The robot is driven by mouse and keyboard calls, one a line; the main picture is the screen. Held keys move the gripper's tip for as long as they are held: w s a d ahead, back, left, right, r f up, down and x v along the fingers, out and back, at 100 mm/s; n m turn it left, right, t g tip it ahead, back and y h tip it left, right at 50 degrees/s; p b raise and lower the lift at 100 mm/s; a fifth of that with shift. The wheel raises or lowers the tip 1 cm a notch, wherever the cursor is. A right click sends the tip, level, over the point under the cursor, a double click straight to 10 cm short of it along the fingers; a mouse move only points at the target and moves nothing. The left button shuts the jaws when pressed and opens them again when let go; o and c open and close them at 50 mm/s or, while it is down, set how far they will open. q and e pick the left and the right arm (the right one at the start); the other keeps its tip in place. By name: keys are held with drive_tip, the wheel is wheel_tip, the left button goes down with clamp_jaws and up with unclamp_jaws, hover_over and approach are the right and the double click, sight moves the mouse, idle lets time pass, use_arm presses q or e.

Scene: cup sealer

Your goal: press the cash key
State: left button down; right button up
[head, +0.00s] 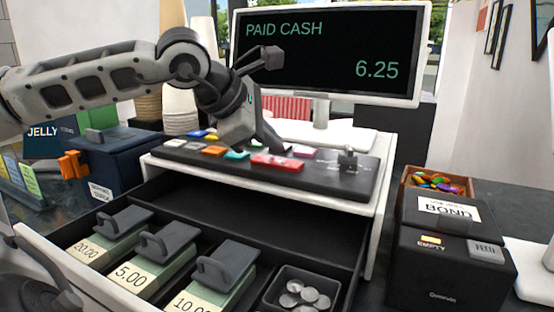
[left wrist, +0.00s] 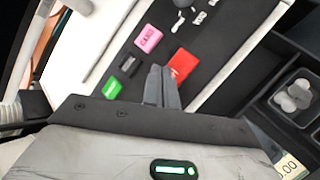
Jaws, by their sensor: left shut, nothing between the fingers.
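The black key panel (head: 335,176) carries several coloured keys and sits on the white register top. A large red key (head: 277,161) and a pink key (head: 303,152) are near its middle; in the left wrist view the red key (left wrist: 182,64), pink key (left wrist: 147,38) and a green key (left wrist: 112,88) show. Their labels are too small to read surely, so I cannot tell which is the cash key. My left gripper (head: 272,144) is shut and empty, fingers down, just behind the red key; I cannot tell whether it touches a key. The screen (head: 325,52) reads PAID CASH 6.25.
The cash drawer (head: 190,198) stands open below the panel, with banknotes under grey clips and a coin cup (head: 301,290). A black box marked BOND (head: 452,250) stands at right, with a crate of coloured pieces (head: 437,182) behind it. A dark-blue box (head: 110,155) is at left.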

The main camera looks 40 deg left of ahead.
sight(272, 162)
use_arm(q)
drive_tip(key=shift+r+p, duration=2.05)
drive_tip(key=shift+r, duration=0.45)
